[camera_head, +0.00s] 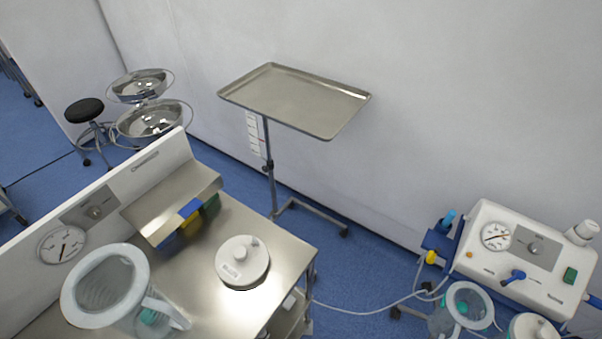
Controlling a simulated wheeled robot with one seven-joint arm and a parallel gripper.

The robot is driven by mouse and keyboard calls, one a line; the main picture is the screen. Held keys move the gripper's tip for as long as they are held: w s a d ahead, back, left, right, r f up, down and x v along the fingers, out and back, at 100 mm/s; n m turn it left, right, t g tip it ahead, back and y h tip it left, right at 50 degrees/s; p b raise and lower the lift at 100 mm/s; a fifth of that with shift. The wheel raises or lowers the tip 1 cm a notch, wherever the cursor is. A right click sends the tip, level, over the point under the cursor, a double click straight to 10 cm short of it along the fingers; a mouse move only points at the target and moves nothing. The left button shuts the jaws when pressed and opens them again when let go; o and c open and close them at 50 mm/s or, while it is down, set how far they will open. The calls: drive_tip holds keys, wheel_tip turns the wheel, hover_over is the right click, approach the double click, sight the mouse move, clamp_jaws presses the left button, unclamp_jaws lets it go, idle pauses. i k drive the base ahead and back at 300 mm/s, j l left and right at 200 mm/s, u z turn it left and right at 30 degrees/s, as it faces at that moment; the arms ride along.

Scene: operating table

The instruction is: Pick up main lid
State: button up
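A round white lid (236,272) with a small raised knob and faint printed marks lies on the steel tabletop (285,255), near its right side. It looks like the main lid. To its left stands a clear jar (122,308) with a thick white rim and an open top. Something green shows low in the jar, and its bottom is cut off by the picture edge. My gripper is not in view, so its distance from the lid cannot be told.
A white panel with a gauge (62,244) and a steel shelf (170,203) borders the tabletop. An empty steel tray (293,98) stands on a pole behind. A white suction machine (515,262) with jars and tubing is at right. Bare tabletop surrounds the lid.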

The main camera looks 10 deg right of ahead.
sight(242, 261)
drive_tip(key=j+u, duration=0.7)
drive_tip(key=i+j+u, duration=0.15)
drive_tip(key=j+u, duration=0.15)
drive_tip(key=j, duration=0.1)
